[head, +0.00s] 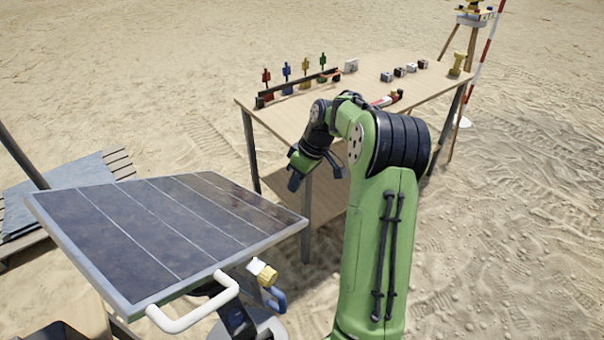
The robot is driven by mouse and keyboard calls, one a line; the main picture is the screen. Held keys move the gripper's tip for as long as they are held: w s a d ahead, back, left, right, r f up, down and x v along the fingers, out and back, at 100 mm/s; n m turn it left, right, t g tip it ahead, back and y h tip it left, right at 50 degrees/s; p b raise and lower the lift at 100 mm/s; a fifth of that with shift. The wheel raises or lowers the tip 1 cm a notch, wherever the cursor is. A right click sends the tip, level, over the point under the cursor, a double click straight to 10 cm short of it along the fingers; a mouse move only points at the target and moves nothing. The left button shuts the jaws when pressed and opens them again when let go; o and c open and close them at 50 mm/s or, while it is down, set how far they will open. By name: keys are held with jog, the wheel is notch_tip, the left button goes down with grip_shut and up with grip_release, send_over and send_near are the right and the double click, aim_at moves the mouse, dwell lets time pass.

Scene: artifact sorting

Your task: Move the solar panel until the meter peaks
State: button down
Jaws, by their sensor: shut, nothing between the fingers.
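The solar panel (160,225) is a dark, dusty sheet in a pale frame at the lower left, tilted on a stand. A white handle (195,308) sticks out from its near edge. Beside the handle are a yellow knob (267,275) with a white part and a blue hook-like piece (278,299). No meter face can be made out.
A tripod with a striped pole (484,50) stands at the back right. A blue cloth (70,185) lies left.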

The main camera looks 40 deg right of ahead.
aim_at(288, 210)
jog(key=f, duration=0.1)
jog(key=a+f+b, duration=0.1)
jog(key=f, duration=0.1)
jog(key=a+f, duration=0.1)
jog(key=shift+s+a+f+b, duration=0.15)
jog(key=shift+s+f+b, duration=0.05)
jog(key=shift+s+b, duration=0.1)
jog(key=shift+s+a+f+y+p, duration=0.1)
jog(key=shift+a+f+y+p, duration=0.15)
jog(key=shift+f, duration=0.35)
jog(key=shift+s+a+f+y+p, duration=0.1)
jog(key=shift+a+f+y+p, duration=0.2)
jog(key=shift+f, duration=0.35)
jog(key=shift+a+f+y+p, duration=0.1)
jog(key=shift+f+y+p, duration=0.25)
jog(key=shift+f, duration=0.25)
